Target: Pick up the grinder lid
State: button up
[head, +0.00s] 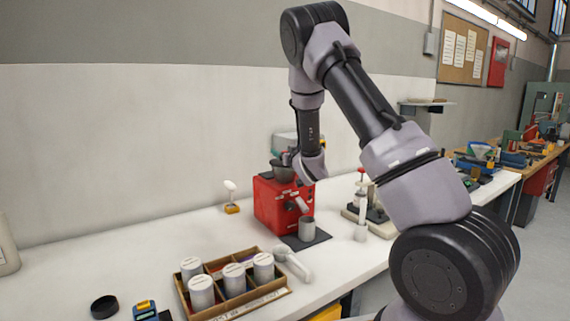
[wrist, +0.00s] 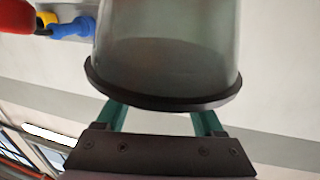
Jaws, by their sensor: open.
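In the wrist view a smoky clear vessel (wrist: 165,50) fills the upper middle and ends in a thick black rim (wrist: 165,101), which looks like the grinder lid. My gripper (wrist: 158,120) is open, with its two teal fingers spread at the rim. The fingertips are partly hidden behind the rim, and I cannot tell whether they touch it. In the head view my gripper is by the hopper's top, mostly hidden by my wrist.
A wooden tray (head: 237,310) with several white-topped canisters stands in front. A metal cup (head: 306,228) stands on a dark mat before the grinder. A black disc (head: 104,306) lies at the front left. A white-topped brush (head: 230,195) stands left of the grinder.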

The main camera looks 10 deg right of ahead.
jog(key=shift+w+a, duration=0.15)
jog(key=shift+w, duration=0.4)
grip_shut()
jog(key=shift+r, duration=0.1)
